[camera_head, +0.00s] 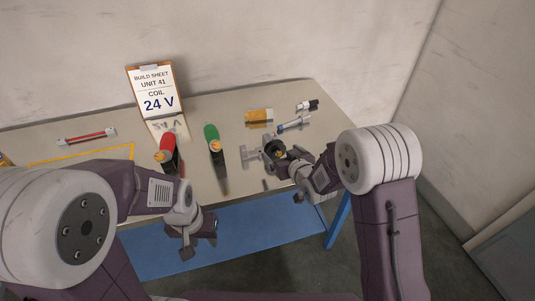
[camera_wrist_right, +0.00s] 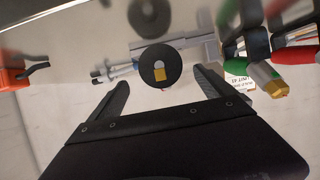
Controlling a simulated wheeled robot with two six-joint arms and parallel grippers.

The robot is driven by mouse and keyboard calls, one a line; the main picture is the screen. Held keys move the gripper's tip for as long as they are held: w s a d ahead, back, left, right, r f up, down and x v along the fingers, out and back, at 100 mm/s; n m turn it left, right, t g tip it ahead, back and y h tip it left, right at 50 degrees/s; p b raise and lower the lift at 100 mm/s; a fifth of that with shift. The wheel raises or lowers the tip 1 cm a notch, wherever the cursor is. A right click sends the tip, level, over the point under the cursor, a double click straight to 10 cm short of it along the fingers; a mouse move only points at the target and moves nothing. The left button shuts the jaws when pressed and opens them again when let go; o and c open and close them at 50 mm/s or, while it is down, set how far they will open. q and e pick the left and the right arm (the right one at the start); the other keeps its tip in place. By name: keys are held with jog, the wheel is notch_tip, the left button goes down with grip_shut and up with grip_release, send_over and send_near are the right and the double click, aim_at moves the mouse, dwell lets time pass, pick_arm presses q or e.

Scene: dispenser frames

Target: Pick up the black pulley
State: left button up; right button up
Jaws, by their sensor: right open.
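The black pulley (camera_head: 274,148) is a round black disc with a brass-coloured centre, near the front right of the table. It also shows in the right wrist view (camera_wrist_right: 148,78), over a grey metal piece (camera_wrist_right: 205,50). My right gripper (camera_head: 284,170) is at the pulley's near side. In the wrist view its two black fingers (camera_wrist_right: 163,80) are spread apart, with the pulley just beyond and between their tips. I cannot tell whether they touch it. My left gripper (camera_head: 192,238) hangs in front of the table's edge, away from the pulley; its jaw opening is unclear.
A red-topped tool (camera_head: 168,145) and a green-topped one (camera_head: 212,135) stand left of the pulley. A yellow-orange block (camera_head: 258,115), a blue-and-silver part (camera_head: 293,124) and a black-and-white part (camera_head: 307,105) lie behind it. A build sheet (camera_head: 153,90) stands at the back.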

aim_at(278, 148)
jog(key=shift+w+a+r, duration=0.1)
jog(key=shift+a+r, duration=0.05)
jog(key=shift+w, duration=0.35)
jog(key=x, duration=0.2)
jog(key=shift+w+f, duration=0.3)
jog(key=x, duration=0.6)
jog(key=shift+s+a+f, duration=0.2)
jog(key=shift+s+r, duration=0.1)
jog(key=shift+c, duration=0.5)
grip_shut()
